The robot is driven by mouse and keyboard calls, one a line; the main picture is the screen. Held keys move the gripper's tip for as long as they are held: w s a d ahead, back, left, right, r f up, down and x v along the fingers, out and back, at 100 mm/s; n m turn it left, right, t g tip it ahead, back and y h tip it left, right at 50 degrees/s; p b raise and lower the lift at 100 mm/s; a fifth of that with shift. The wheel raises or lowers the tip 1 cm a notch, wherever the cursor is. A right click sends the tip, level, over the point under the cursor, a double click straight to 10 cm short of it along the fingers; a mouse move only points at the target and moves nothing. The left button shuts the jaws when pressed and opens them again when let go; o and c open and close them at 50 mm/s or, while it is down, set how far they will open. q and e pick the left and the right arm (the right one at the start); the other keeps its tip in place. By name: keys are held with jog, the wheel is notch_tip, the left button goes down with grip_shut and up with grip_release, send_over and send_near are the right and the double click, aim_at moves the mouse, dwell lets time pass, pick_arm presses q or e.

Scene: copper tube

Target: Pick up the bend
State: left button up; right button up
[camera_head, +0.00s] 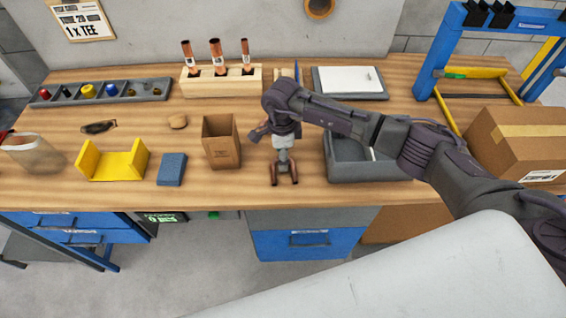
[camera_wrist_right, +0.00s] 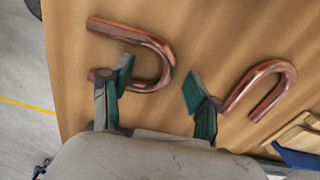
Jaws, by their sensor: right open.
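Two U-shaped copper bends lie on the wooden bench in the right wrist view. One bend (camera_wrist_right: 168,65) is at the left, its legs pointing left; the other bend (camera_wrist_right: 286,74) is at the right, its legs pointing down. My right gripper (camera_wrist_right: 158,88) is open, with green-padded fingers. One finger overlaps the left bend's lower leg in the picture; the other is between the two bends. I cannot tell whether either touches copper. In the head view my right gripper (camera_head: 285,179) points down near the bench's front edge, with reddish-brown parts beside it. My left gripper is out of view.
A cardboard bin (camera_head: 221,150) stands left of the right gripper, and a grey tray (camera_head: 345,170) is to its right. Behind is a wooden rack (camera_head: 225,82) with copper tubes. A blue block (camera_head: 172,169) and yellow holder (camera_head: 113,165) are further left.

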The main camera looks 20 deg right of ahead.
jog(key=shift+f, duration=0.3)
grip_shut()
jog(key=shift+r, duration=0.1)
